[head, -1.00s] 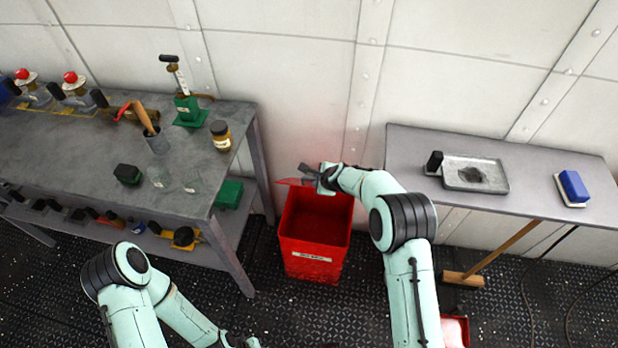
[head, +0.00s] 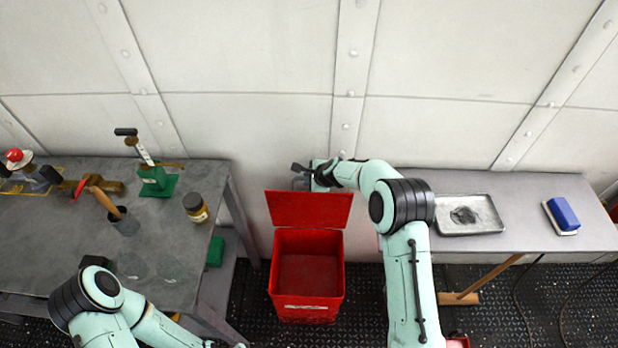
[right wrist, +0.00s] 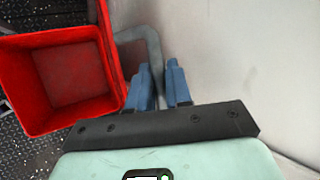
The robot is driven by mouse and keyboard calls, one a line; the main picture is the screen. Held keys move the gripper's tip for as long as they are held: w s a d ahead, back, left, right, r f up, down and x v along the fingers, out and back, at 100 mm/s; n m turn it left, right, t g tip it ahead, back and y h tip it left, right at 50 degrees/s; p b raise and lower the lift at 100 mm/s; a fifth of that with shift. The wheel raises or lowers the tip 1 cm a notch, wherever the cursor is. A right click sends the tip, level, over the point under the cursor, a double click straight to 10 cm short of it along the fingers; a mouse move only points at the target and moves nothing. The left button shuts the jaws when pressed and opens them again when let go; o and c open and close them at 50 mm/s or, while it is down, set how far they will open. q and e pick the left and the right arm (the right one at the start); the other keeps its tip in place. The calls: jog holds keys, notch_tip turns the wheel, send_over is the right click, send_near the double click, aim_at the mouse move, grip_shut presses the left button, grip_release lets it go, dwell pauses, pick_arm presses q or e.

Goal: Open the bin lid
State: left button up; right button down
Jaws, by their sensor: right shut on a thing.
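The red bin (head: 307,308) stands on the floor between the two tables, with its empty-looking inside facing up. Its red lid (head: 308,209) is raised up at the back edge, near the wall, leaving the mouth uncovered. My right gripper (head: 299,175) is at the lid's top edge, shut on the lid's grey handle. In the right wrist view the blue fingers (right wrist: 164,88) are beside the grey handle bar (right wrist: 154,52), with the bin (right wrist: 62,80) to the left. The exact grip is partly hidden. My left arm shows at lower left, but its gripper is out of sight.
A grey workbench (head: 150,185) with a green press (head: 157,181), a jar (head: 196,207) and tools stands left. A grey table (head: 520,190) with a metal tray (head: 468,214) and a blue block (head: 562,213) stands right. The riveted wall is close behind the bin.

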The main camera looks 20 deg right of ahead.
jog(key=shift+w+d, duration=0.1)
jog(key=shift+w, duration=0.05)
dwell(0.3)
jog(key=c, duration=1.1)
grip_release()
jog(key=v, duration=1.3)
jog(key=shift+r, duration=0.15)
